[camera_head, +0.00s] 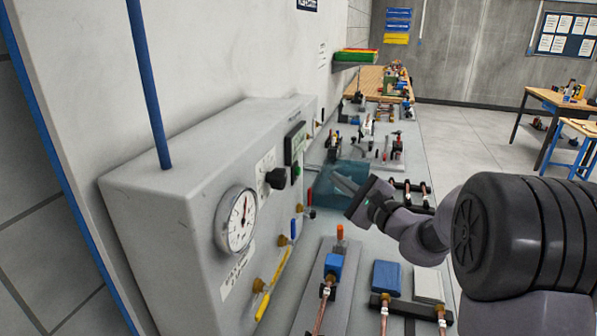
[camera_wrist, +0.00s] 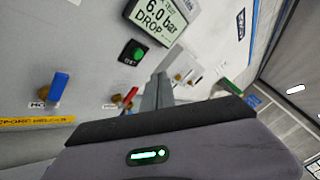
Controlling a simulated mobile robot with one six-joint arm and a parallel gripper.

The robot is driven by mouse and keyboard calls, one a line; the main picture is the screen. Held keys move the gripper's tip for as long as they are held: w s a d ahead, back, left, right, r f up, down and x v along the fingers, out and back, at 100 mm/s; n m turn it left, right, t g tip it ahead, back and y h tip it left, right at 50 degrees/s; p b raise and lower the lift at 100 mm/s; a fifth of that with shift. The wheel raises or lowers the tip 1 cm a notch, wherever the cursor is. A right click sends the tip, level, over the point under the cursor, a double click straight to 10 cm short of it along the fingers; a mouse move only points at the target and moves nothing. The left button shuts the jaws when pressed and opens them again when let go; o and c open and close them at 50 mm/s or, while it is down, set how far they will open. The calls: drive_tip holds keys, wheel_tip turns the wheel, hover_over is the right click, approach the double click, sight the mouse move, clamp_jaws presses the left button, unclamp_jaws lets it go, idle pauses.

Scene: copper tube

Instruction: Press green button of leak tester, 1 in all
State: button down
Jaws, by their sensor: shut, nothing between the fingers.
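The leak tester (camera_head: 190,185) is a large pale grey box on the left in the head view, with a round gauge, a black knob and a dark display on its front. Its green button (camera_head: 297,171) sits just below the display. In the wrist view, the green button (camera_wrist: 134,52) has a dark square surround and lies under the display (camera_wrist: 158,20), which reads 6.0 bar DROP. My gripper (camera_head: 340,182) is shut and empty, to the right of the button and apart from it. In the wrist view my gripper's fingertips (camera_wrist: 161,80) are below and right of the button.
A blue-handled valve (camera_wrist: 57,87) and brass fittings stick out of the panel below the button. A yellow lever (camera_head: 279,268) projects lower on the panel. A blue translucent bin (camera_head: 322,190) stands behind my gripper. The bench holds copper tube fixtures and a blue block (camera_head: 387,275).

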sight(298, 171)
drive_tip(key=d, duration=0.1)
drive_tip(key=w+d+m+h, duration=0.1)
drive_tip(key=d+f+t, duration=0.1)
drive_tip(key=shift+w, duration=0.3)
drive_tip(key=shift+a, duration=0.1)
drive_tip(key=w+a+p, duration=0.1)
drive_tip(key=w+a, duration=0.2)
drive_tip(key=a, duration=0.5)
drive_tip(key=shift+w+p, duration=0.2)
drive_tip(key=shift+p, duration=0.1)
drive_tip(key=shift+a, duration=0.1)
idle(1.5)
drive_tip(key=shift+w+a, duration=0.15)
drive_tip(key=shift+a, duration=0.2)
